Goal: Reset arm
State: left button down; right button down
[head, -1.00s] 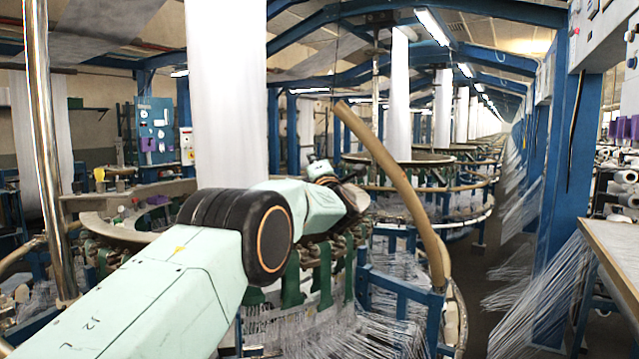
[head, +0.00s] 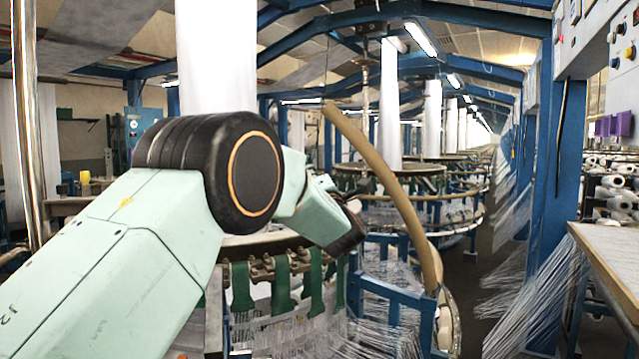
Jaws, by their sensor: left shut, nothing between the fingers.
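My left arm comes in from the left, pale green with a thick black joint. At its end, my left gripper (head: 348,232) is dark and small, in front of the circular loom. It is shut with nothing in it. The arm's own links hide part of it. The near circular loom (head: 290,262) has a ring with green straps and white threads below, partly hidden by my arm. My right gripper is not in the view.
A tan curved tube (head: 385,160) rises right of my gripper. A blue frame (head: 400,305) stands below it. A wooden table (head: 610,250) is at the right edge. A steel pole (head: 27,130) stands at left. An aisle runs back at the right.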

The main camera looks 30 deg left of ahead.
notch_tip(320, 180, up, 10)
jog(key=p, duration=1)
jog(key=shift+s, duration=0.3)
